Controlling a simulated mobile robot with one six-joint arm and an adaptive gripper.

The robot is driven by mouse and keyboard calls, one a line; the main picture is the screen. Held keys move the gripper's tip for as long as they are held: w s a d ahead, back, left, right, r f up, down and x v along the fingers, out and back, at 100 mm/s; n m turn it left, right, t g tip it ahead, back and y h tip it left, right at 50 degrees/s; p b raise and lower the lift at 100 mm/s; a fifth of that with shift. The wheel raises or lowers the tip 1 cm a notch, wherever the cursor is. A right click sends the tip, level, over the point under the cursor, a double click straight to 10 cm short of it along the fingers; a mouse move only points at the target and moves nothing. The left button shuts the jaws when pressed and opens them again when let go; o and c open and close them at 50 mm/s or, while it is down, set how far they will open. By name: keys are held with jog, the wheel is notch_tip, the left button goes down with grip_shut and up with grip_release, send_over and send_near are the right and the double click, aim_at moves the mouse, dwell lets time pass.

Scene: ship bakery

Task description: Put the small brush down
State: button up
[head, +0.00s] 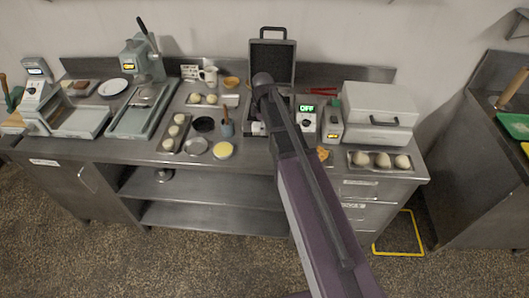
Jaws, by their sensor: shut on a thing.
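My arm reaches from the bottom of the head view up over the steel counter (110,150) and ends in front of an open dark case (272,58). My gripper is not seen; the arm hides the place around its end. I cannot make out a small brush for certain. A small blue-grey pot (228,129) stands on the counter left of my arm, with a thin upright handle in it. I cannot tell whether that handle belongs to a brush.
Left of my arm are a tray of dough balls (174,131), a yellow-filled round dish (222,150) and a green-grey press (142,60). Right of it stand a device reading OFF (307,112), a grey lidded box (378,110) and another dough tray (382,167). The counter's left front edge is clear.

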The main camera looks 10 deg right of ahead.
jog(key=shift+w+d, duration=0.15)
jog(key=shift+w, duration=0.2)
jog(key=shift+s, duration=0.15)
jog(key=s+d+f+b, duration=0.1)
jog(key=s+f+b, duration=0.2)
jog(key=s, duration=0.6)
jog(key=s+d+f+b, duration=0.1)
jog(key=s+f+b, duration=0.3)
jog(key=s, duration=0.5)
jog(key=w, duration=0.4)
jog(key=w+a+f+b, duration=0.1)
jog(key=w, duration=0.4)
jog(key=w+a, duration=0.1)
jog(key=w, duration=0.4)
jog(key=shift+w+a+f, duration=0.15)
jog(key=shift+a+f, duration=0.05)
jog(key=shift+a, duration=0.05)
